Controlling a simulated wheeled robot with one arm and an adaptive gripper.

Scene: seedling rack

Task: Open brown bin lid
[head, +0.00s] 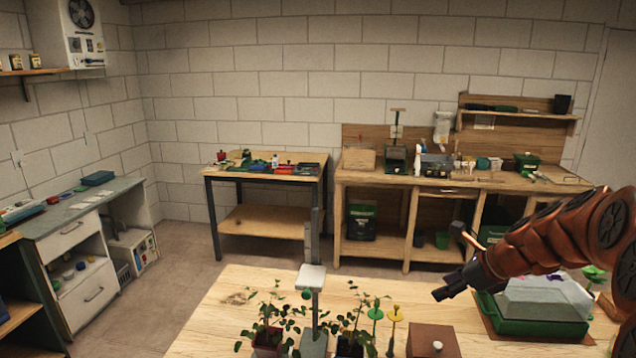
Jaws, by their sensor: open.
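A brown box-shaped bin (432,338) stands at the near edge of the wooden table, cut off by the bottom of the head view. Its flat brown top looks closed, and a small pale round knob shows on its near side. My gripper (454,262) is at the end of the copper-coloured arm, coming in from the right. Its dark fingers are spread, with nothing between them. It is above and to the right of the bin, apart from it.
Left of the bin on the wooden table (225,325) are a green-topped stake (375,315), a yellow one (395,316), potted seedlings (268,328) and a grey post stand (313,280). A green tray with a clear dome (545,298) sits at right, under my arm.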

